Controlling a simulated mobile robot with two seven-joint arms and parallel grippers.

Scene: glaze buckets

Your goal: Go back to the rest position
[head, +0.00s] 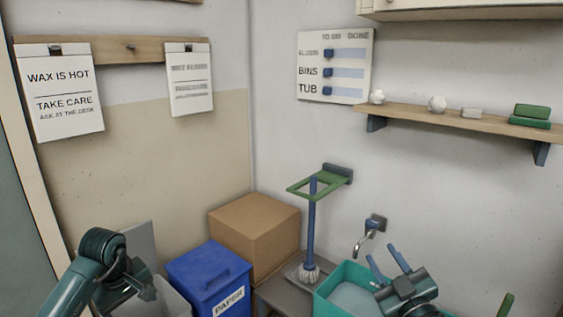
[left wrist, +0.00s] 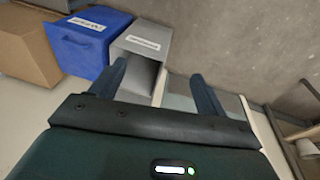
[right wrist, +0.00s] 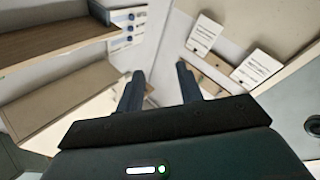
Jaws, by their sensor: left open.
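My right gripper (head: 387,262) is at the lower right of the head view, above the teal tub. Its two dark fingers point up and stand apart with nothing between them; the right wrist view (right wrist: 160,72) also shows them open and empty. My left arm comes in at the lower left of the head view, and its fingers are not clear there. In the left wrist view my left gripper (left wrist: 158,70) has its fingers apart and nothing held. The grey bin (left wrist: 140,42) lies beyond these fingers in that view.
The teal tub (head: 325,306) holds pale water below a wall tap (head: 368,233). A blue paper bin (head: 190,268), a cardboard box (head: 255,222) and a mop (head: 311,225) in a green holder stand along the walls. A wooden shelf (head: 400,113) juts out at the right.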

